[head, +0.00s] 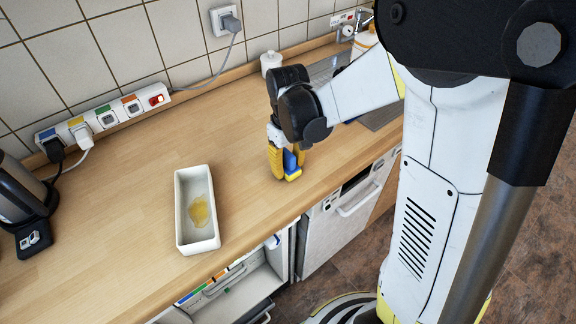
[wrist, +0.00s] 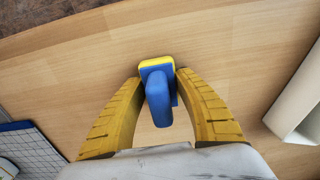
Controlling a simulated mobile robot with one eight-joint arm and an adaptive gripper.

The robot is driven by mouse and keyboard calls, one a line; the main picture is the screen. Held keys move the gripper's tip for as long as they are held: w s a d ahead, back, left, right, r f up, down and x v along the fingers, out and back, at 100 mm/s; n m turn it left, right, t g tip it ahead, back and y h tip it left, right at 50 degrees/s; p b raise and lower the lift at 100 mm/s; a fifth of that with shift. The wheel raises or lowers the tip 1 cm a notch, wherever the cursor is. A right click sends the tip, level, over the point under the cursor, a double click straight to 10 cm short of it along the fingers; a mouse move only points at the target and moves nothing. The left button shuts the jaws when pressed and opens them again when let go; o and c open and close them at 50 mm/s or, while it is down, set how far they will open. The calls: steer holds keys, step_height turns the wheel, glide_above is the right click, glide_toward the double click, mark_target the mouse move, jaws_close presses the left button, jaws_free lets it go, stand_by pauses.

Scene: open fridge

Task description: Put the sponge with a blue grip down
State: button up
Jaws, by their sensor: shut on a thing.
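The sponge with a blue grip (wrist: 158,92) sits between the two yellow fingers of my gripper (wrist: 159,78) in the wrist view. Its yellow pad shows at the top and its blue grip points toward the palm. In the head view the sponge (head: 292,168) is low at the fingertips, near the counter's front edge. My gripper (head: 281,160) points down there, shut on the sponge. Whether the sponge touches the wooden counter (head: 130,180) cannot be told. My arm hides part of the counter behind.
A white rectangular tray (head: 181,222) with a yellowish stain inside stands left of my gripper. A power strip (head: 104,117) lies along the wall and a dark kettle (head: 20,200) stands at far left. A checked cloth (wrist: 32,143) shows in the wrist view. Counter between tray and gripper is clear.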

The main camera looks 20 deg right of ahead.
mark_target(288, 153)
steer(key=o, duration=1.3)
step_height(288, 153, up, 12)
steer(key=p, duration=0.5)
steer(key=shift+r, duration=0.15)
steer(key=s+r+m+t, duration=0.1)
steer(key=s+r+t, duration=0.1)
steer(key=s, duration=0.2)
steer(key=s+r+m+t, duration=0.1)
steer(key=s+r+t, duration=0.1)
steer(key=s, duration=0.2)
steer(key=s+r+m+t, duration=0.1)
steer(key=s+r+t, duration=0.1)
steer(key=s+t, duration=0.1)
steer(key=shift+s+r+m, duration=0.15)
steer(key=shift+s+m, duration=0.15)
steer(key=shift+s, duration=0.55)
